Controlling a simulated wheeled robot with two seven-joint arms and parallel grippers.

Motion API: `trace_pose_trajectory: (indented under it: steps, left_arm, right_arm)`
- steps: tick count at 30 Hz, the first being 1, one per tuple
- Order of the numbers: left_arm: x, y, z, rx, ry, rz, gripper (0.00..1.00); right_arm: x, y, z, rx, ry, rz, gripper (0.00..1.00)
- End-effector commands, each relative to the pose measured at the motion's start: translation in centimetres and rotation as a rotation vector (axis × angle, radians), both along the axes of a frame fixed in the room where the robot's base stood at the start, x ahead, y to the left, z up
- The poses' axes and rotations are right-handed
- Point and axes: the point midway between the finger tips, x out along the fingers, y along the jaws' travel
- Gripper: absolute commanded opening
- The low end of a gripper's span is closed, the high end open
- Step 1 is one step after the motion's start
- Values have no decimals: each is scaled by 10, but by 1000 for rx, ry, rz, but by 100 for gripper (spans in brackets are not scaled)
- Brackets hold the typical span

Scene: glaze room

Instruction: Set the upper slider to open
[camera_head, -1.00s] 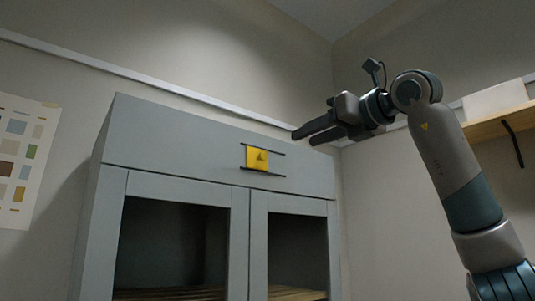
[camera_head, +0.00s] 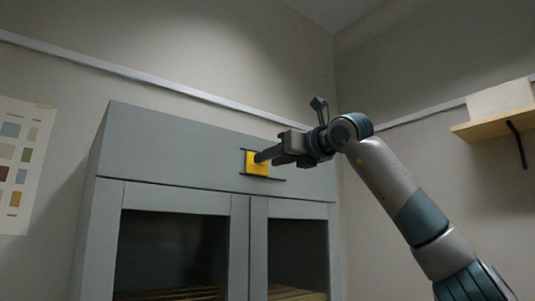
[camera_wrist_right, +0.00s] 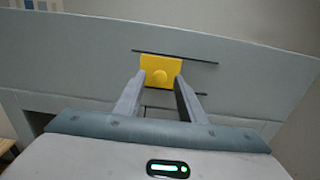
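The upper slider is a yellow plate (camera_head: 256,163) between two dark horizontal rails on the top panel of a grey cabinet (camera_head: 150,150). I cannot tell whether the fingers touch the plate. My left gripper is not in view.
The cabinet has two framed doors with dark interiors and slatted shelves (camera_head: 290,292). A wooden wall shelf (camera_head: 495,124) with a white box (camera_head: 500,98) is at the right. A colour chart (camera_head: 20,165) hangs at the left. The space before the cabinet's left part is clear.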

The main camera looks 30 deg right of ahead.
Motion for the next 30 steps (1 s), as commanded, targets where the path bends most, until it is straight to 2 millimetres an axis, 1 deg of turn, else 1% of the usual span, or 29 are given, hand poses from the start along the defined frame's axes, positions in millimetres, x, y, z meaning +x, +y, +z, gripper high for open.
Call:
trace_pose_trajectory:
  steps: [1, 6, 17, 18, 20, 21, 22, 27, 29, 30]
  left_arm:
    - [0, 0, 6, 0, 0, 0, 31]
    - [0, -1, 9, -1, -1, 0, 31]
    - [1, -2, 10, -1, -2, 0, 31]
    - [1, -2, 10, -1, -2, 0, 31]
    - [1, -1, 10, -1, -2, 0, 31]
    - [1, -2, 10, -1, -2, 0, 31]
    - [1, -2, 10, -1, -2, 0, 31]
    - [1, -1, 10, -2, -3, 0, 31]
    - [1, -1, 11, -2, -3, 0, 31]
    - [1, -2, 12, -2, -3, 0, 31]
  right_arm:
    - [7, 0, 2, 0, 1, 0, 36]
    - [17, 1, 1, 0, -1, 0, 36]
    - [20, 1, 0, 0, -1, 0, 36]
    - [20, 1, 0, 0, -1, 0, 27]
    - [20, 1, 0, 0, -1, 0, 12]
    - [20, 1, 0, 0, -1, 0, 3]
    - [20, 1, 0, 0, -1, 0, 0]
    - [20, -1, 0, 1, -1, 0, 0]
    - [21, -6, 0, 3, 0, -1, 0]
    - [22, -12, 0, 4, 1, -1, 0]
